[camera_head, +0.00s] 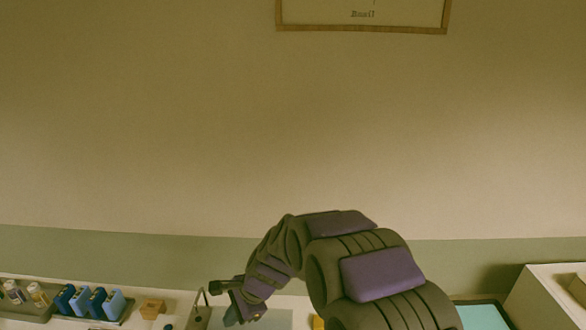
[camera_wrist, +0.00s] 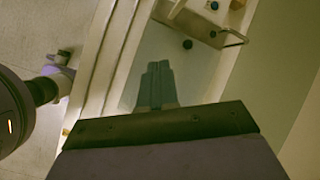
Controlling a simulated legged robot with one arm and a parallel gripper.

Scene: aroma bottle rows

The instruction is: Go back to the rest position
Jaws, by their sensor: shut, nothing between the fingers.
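My gripper (camera_wrist: 156,82) is shut and empty in the wrist view, its two fingers together. Below it in that view is a pale grey-blue mat (camera_wrist: 185,60) on the white counter. In the head view my arm reaches out from the lower right and bends down to the left. My gripper (camera_head: 232,318) hangs low there, near the bottom edge, above the front of the mat (camera_head: 275,320). Its fingertips are partly cut off or too small to make out in that view.
At the left, a rack (camera_head: 125,318) holds several blue bottles (camera_head: 90,300), with white bottles (camera_head: 38,294) beside them. A tan block (camera_head: 153,308) and a small metal handle (camera_head: 202,300) stand near my gripper. A white box (camera_head: 545,295) and a teal mat (camera_head: 483,317) are at the right.

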